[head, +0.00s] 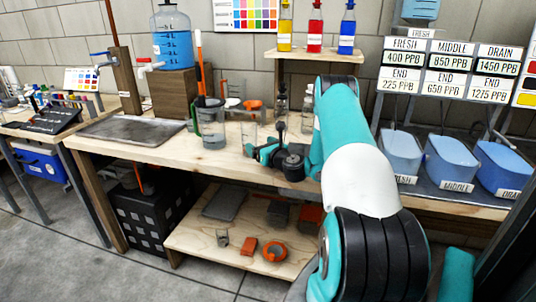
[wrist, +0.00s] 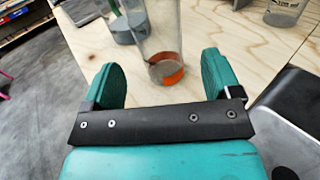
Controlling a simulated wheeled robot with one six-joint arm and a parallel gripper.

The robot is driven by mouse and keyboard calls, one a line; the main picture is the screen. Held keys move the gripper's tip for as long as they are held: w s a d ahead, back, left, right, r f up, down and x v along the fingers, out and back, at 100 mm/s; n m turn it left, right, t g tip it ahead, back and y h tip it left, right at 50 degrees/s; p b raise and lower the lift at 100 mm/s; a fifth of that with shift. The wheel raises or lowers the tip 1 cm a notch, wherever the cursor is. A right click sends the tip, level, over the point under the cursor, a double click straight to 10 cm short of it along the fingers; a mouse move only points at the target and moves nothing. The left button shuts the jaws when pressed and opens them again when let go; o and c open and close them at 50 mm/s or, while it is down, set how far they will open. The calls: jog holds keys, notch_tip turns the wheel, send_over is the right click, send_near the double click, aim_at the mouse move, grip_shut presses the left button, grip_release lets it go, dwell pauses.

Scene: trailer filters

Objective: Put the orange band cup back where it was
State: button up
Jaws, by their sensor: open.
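The orange band cup (wrist: 165,68) is a clear cup with an orange band near its base. In the wrist view it stands on the wooden bench ahead of my gripper (wrist: 161,78), between the lines of the two green fingers. My gripper is open, with a finger to each side; I cannot tell how deep the cup sits between them. In the head view my gripper (head: 258,151) is low over the bench, beside a clear cup (head: 240,132) that seems to be the same one; its band is not clear there.
A grey-green jug (head: 211,125) stands close left of the cup. Small bottles (head: 280,104) stand behind my gripper. A metal tray (head: 130,129) lies at the left of the bench (head: 190,160). Blue tubs (head: 452,160) stand at the right. A lower shelf (head: 200,245) holds orange items.

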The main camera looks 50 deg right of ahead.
jog(key=b, duration=0.1)
jog(key=s+b, duration=0.1)
jog(key=s+f+b, duration=0.1)
jog(key=shift+s+a, duration=0.15)
jog(key=shift+a, duration=0.15)
jog(key=b, duration=0.2)
jog(key=s+b, duration=0.1)
jog(key=shift+s+a+r+b, duration=0.2)
jog(key=shift+s+b, duration=0.1)
jog(key=shift+b, duration=0.1)
jog(key=shift+s+a+r+b, duration=0.25)
jog(key=shift+s+b, duration=0.2)
jog(key=shift+b, duration=0.35)
jog(key=w+a+r+n+g+y, duration=0.15)
jog(key=a+n+y, duration=0.25)
jog(key=a+n, duration=0.45)
jog(key=w+a+r+n+g+y, duration=0.1)
jog(key=a+r+n+g+y, duration=0.15)
jog(key=a+n+y, duration=0.65)
jog(key=w+a+r+n+g, duration=0.1)
jog(key=a+r+n+g, duration=0.2)
jog(key=a, duration=1.1)
jog(key=s+a+n+g, duration=0.7)
jog(key=s+a+n, duration=0.9)
jog(key=n, duration=0.1)
jog(key=s+n+g+h, duration=0.3)
jog(key=s+n, duration=0.6)
jog(key=s, duration=0.3)
jog(key=shift+a+h, duration=0.2)
jog(key=shift+h, duration=0.2)
